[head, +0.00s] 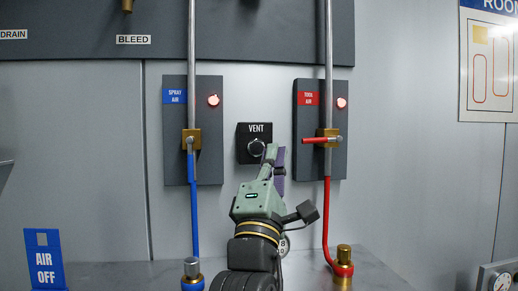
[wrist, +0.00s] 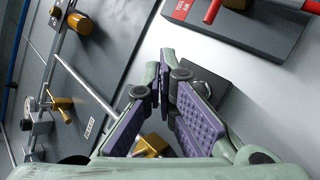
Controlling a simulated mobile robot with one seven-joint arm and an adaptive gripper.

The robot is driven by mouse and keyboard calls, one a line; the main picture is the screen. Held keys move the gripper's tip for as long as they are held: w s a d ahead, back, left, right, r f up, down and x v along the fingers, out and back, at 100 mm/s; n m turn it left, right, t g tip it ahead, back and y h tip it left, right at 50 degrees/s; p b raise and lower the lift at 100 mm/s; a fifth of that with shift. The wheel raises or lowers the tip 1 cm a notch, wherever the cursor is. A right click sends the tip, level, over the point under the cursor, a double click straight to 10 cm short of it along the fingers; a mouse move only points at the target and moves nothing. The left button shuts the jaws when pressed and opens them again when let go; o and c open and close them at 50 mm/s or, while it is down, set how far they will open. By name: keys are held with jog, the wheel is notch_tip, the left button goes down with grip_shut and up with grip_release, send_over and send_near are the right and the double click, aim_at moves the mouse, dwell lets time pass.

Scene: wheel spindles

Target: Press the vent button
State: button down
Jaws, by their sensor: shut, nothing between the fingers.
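The vent button (head: 256,147) is a round, metal-rimmed button on a small black plate (head: 242,152) labelled VENT, on the wall in the middle of the head view. My gripper (head: 272,150) is shut and empty, its tip just right of the button and overlapping the plate's right edge in the picture. I cannot tell whether it touches the button. In the wrist view, the closed fingers (wrist: 166,58) with purple pads stand in front of the wall. The dark vent plate (wrist: 211,82) shows partly behind the right finger, and the button is mostly hidden there.
The spray air panel (head: 173,130), with a blue hose (head: 196,215), is left of the vent plate. The tool air panel (head: 308,120), with a red lever (head: 314,140) and red hose (head: 326,210), is close on the right. An AIR OFF sign (head: 45,265) stands at lower left.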

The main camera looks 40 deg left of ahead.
jog(key=w+a, duration=0.5)
jog(key=a, duration=0.1)
jog(key=shift+w+a, duration=0.3)
jog(key=shift+w, duration=0.05)
dwell(1.4)
jog(key=shift+w+a, duration=0.3)
jog(key=shift+a, duration=0.05)
jog(key=shift+w+a, duration=0.25)
jog(key=shift+a, duration=0.05)
dwell(0.9)
jog(key=shift+d, duration=0.1)
jog(key=shift+s+d, duration=0.45)
jog(key=shift+d, duration=0.05)
jog(key=s+d, duration=0.1)
jog(key=d, duration=0.1)
jog(key=s+d, duration=0.1)
jog(key=s, duration=0.1)
jog(key=shift+s+d+f+p, duration=0.1)
jog(key=shift+s+d+p, duration=0.05)
jog(key=shift+d+p, duration=0.2)
